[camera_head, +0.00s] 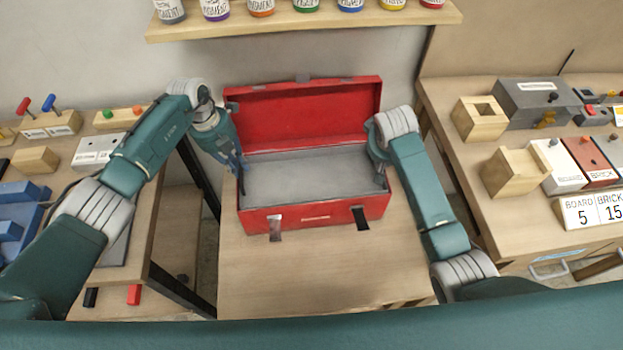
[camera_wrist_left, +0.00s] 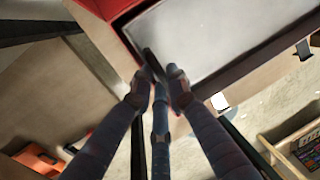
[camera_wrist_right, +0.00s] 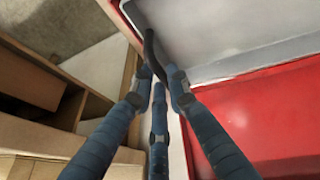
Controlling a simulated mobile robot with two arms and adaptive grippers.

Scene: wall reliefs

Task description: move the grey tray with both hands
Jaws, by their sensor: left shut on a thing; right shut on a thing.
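The grey tray (camera_head: 312,178) is in the open red toolbox (camera_head: 258,220), within its walls; I cannot tell whether it touches the bottom. It looks empty and about level. My left gripper (camera_head: 240,168) is shut on the dark handle at the tray's left end; the left wrist view shows this handle (camera_wrist_left: 151,60) between the fingertips. My right gripper (camera_wrist_right: 165,80) is shut on the dark handle (camera_wrist_right: 150,45) at the other end. In the head view, my right wrist and arm hide most of that gripper. The red lid (camera_head: 300,115) stands open behind the tray.
The toolbox stands on a wooden table (camera_head: 315,265), bare in front. A shelf (camera_head: 300,22) with several jars hangs above. Side benches hold wooden blocks (camera_head: 515,170) at right and blue parts (camera_head: 20,215) at left. The lid rises close behind the tray.

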